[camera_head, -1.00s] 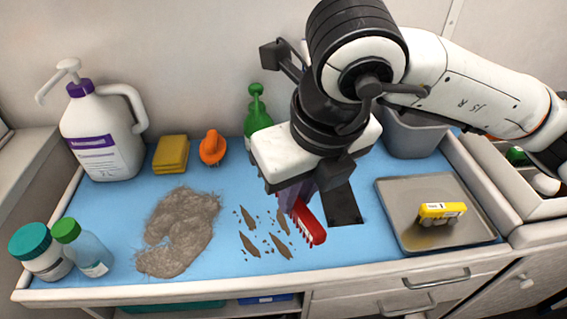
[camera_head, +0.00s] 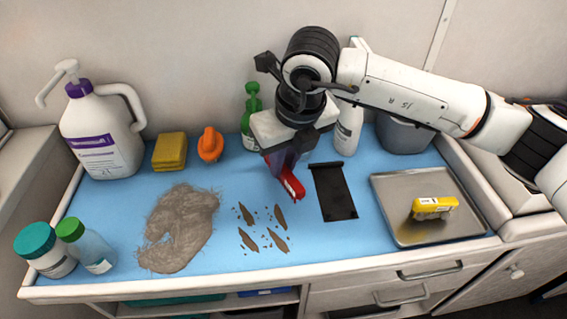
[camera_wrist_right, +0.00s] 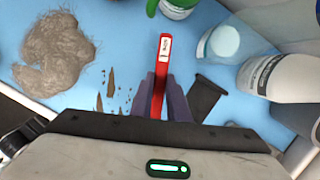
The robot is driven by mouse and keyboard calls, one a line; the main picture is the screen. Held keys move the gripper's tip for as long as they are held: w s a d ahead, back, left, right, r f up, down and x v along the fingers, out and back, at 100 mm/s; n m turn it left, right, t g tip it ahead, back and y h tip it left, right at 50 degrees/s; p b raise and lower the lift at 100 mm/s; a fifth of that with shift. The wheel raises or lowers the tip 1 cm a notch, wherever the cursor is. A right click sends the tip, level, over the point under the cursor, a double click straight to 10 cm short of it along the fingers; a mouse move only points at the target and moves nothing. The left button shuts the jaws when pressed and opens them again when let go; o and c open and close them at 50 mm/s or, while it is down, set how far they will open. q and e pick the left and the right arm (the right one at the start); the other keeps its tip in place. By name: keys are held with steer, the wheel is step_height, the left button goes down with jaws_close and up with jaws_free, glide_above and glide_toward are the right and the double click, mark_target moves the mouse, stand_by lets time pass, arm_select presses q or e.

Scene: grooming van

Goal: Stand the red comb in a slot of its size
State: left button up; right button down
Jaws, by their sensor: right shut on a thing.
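The red comb (camera_head: 291,185) is in my right gripper (camera_head: 281,165), above the blue mat, left of a black strip. In the right wrist view the red comb (camera_wrist_right: 161,75) stands out between the two purple-grey fingers of my right gripper (camera_wrist_right: 160,98), which are shut on it. A white label shows near its far end. A flat black holder-like piece (camera_head: 333,191) lies on the mat; it also shows in the right wrist view (camera_wrist_right: 205,98). I cannot make out slots in it. My left gripper is not in view.
A grey tray (camera_head: 388,228) with a yellow clipper-like item (camera_head: 432,207) lies at right. A hair clump (camera_head: 180,228) and brown debris (camera_head: 249,240) lie left and front.

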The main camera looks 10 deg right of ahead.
steer(key=shift+w+f, duration=0.2)
steer(key=shift+f, duration=0.65)
steer(key=c, duration=1.7)
jaws_free()
